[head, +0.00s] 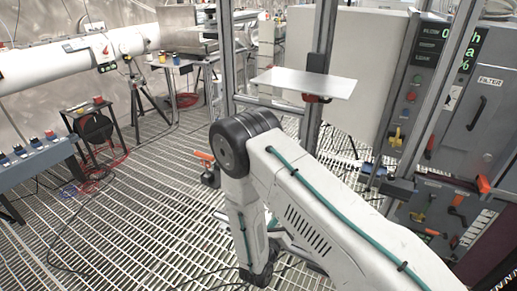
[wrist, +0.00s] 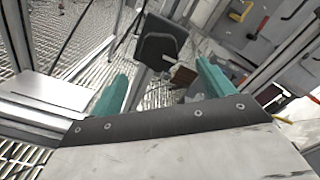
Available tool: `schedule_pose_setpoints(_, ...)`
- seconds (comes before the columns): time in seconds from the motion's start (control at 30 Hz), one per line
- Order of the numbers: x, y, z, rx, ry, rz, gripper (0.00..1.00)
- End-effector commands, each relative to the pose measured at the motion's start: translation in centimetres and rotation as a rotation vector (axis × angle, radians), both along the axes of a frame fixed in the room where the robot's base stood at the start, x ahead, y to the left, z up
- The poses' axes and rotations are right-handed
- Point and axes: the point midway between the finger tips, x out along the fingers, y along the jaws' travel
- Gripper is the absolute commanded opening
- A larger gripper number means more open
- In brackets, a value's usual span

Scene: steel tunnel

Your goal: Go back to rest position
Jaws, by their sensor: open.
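My gripper (wrist: 163,82) shows in the wrist view with its two teal fingers spread well apart. Nothing is held between them. Beyond the fingers are a dark square plate (wrist: 165,45) and the metal grating floor. In the head view my white arm (head: 320,205) reaches up from the lower right to a black elbow joint, then bends down toward the floor. I cannot make out the gripper's fingers in the head view.
A flat light shelf plate (head: 305,83) on a metal post stands behind my elbow. Control cabinets (head: 480,95) with handles and knobs stand at right. A blue bench (head: 35,152) and a black cable reel (head: 95,127) are at left. Grating floor at lower left is mostly open, with loose cables.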

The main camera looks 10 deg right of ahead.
Motion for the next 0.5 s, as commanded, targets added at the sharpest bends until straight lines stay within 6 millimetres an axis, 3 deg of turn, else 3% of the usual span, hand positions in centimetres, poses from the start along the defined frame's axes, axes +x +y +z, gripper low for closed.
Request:
schedule_pose_setpoints(0.13,-0.7,-0.8,-0.3,0.044,-0.015,-0.047,0.81)
schedule_pose_setpoints(0.27,-3.3,-3.4,-0.2,0.081,-0.028,-0.194,0.81)
schedule_pose_setpoints(0.5,-7.1,-7.3,6.3,0.235,-0.19,-0.556,0.81)
